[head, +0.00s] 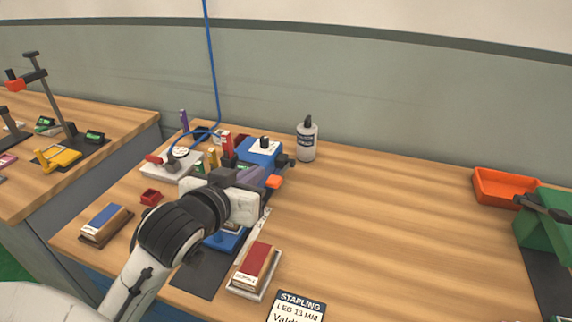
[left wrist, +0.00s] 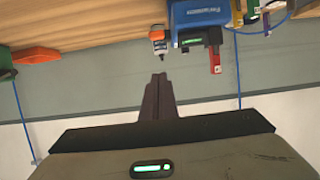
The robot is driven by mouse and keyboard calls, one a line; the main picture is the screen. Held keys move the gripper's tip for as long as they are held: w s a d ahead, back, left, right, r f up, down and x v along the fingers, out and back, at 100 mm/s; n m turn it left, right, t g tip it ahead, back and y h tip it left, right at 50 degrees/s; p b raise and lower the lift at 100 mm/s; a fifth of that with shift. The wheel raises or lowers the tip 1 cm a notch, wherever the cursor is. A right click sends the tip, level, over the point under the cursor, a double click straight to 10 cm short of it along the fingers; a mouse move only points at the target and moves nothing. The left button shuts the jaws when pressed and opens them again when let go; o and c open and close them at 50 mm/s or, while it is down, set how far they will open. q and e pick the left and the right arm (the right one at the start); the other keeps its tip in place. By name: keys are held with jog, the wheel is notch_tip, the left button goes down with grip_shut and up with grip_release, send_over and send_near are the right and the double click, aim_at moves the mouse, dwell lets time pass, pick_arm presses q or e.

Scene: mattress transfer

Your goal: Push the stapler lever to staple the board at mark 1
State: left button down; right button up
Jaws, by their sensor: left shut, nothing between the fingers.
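The blue stapler (head: 262,150) stands on the bench behind my left gripper; its blue body (left wrist: 198,14) is at the top of the upside-down left wrist view. A red upright part (left wrist: 214,60), which looks like a lever, sticks out from it; I cannot be sure which part is the lever. My left gripper (head: 256,175) is in front of the stapler in the head view, fingers together and empty; the fingertips (left wrist: 158,78) look apart from the stapler. A blue piece (head: 226,240), perhaps the board, is partly hidden under my arm. Mark 1 cannot be made out. My right gripper is out of view.
A red-topped block (head: 255,265) and a stapling sign (head: 298,306) are in front. A blue-topped block (head: 104,223) lies left. An orange tray (head: 502,187) and green device (head: 545,218) are at right. The middle right bench is clear.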

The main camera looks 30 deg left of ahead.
pick_arm(q)
jog(key=w+a+f, duration=0.2)
jog(key=w+f, duration=0.5)
jog(key=w, duration=0.1)
jog(key=shift+f+p, duration=0.2)
jog(key=shift+p, duration=0.1)
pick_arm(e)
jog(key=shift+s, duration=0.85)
pick_arm(q)
jog(key=shift+w, duration=0.1)
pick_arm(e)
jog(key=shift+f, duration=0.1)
